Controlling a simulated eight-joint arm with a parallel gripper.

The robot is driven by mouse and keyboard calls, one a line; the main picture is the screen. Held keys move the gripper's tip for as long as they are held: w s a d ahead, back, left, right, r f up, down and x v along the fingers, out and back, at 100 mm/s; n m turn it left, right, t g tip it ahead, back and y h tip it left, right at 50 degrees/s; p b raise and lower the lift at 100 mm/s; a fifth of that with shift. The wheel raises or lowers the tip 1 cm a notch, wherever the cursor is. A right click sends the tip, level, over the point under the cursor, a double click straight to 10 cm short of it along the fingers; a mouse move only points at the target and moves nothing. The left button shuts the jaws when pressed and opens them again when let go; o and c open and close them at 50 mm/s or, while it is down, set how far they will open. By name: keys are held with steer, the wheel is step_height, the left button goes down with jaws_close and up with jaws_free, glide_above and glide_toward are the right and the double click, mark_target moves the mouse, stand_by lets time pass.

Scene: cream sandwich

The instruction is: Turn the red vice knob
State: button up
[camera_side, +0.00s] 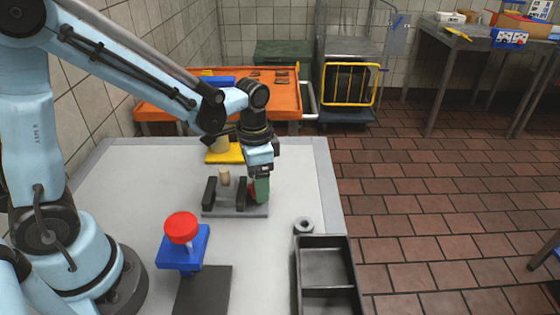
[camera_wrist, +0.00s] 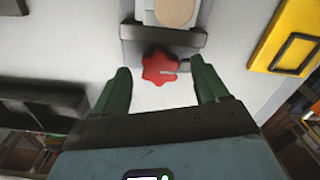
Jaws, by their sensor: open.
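The red vice knob (camera_wrist: 158,69), lobed at its edge, sits at the end of the grey vice in the wrist view. My gripper (camera_wrist: 160,66) is open, with one green finger on each side of the knob. Gaps show between the fingers and the knob. In the side view my gripper (camera_side: 261,188) points down at the right end of the vice (camera_side: 222,211). It mostly hides the knob there.
A red round cap (camera_side: 182,228) on a blue stand (camera_side: 184,252) is in front of the vice. A dark tray (camera_side: 327,262) and a grey ring (camera_side: 303,225) lie at the table's right edge. A yellow block (camera_side: 220,157) lies behind the vice.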

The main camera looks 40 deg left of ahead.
steer(key=shift+f, duration=0.45)
steer(key=c, duration=1.1)
steer(key=shift+o, duration=0.2)
steer(key=shift+m, duration=0.4)
steer(key=shift+m, duration=2.7)
